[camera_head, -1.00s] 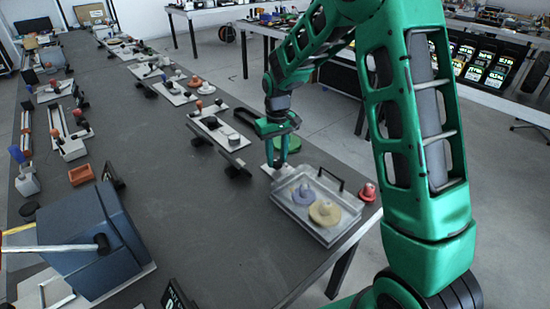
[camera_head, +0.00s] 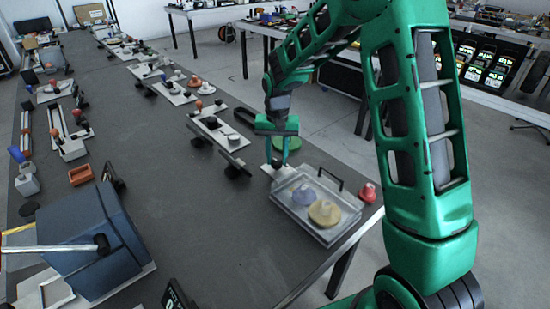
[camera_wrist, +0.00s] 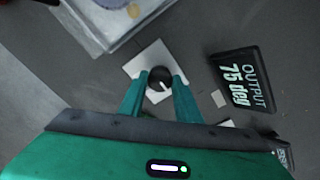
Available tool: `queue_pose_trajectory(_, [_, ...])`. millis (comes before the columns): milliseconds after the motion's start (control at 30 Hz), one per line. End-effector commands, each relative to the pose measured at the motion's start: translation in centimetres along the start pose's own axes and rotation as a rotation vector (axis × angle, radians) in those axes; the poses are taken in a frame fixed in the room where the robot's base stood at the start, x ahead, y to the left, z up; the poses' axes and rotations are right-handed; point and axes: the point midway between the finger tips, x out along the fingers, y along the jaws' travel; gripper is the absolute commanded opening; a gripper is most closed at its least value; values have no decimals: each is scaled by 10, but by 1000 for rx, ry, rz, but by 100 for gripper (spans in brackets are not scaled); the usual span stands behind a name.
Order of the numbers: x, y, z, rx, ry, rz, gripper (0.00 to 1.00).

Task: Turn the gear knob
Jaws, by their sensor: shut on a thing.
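The gear knob (camera_wrist: 159,84) is a small dark round knob with a light pointer mark, on a white square plate (camera_wrist: 141,66) in the wrist view. My gripper (camera_wrist: 160,82) is shut on the knob, with one green finger on each side of it. In the head view my gripper (camera_head: 277,160) points down at the plate beside the clear-lidded tray, and its fingers mostly hide the knob. A black display (camera_wrist: 243,80) in the wrist view reads "OUTPUT 75 deg".
The tray (camera_head: 318,235) holds a purple and a yellow gear and stands close to the knob. A red knob-shaped piece (camera_head: 368,192) sits at its right. A blue box (camera_head: 85,240) is at the lower left. The middle of the table (camera_head: 190,220) is clear.

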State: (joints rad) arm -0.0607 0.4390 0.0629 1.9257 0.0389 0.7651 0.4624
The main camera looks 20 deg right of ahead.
Motion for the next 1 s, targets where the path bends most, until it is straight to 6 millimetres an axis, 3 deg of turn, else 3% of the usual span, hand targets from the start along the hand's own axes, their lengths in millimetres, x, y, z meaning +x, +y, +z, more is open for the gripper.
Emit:
queue_pose_trajectory(333, [-1, 0, -1, 3, 3, -1, 8])
queue_pose_trajectory(367, [-1, 0, -1, 2, 3, -1, 35])
queue_pose_trajectory(433, [-1, 0, -1, 2, 3, -1, 49])
queue_pose_trajectory(767, [-2, 0, 0, 1, 2, -1, 49])
queue_pose_trajectory(1000, [-33, 0, -1, 1, 4, -2, 49])
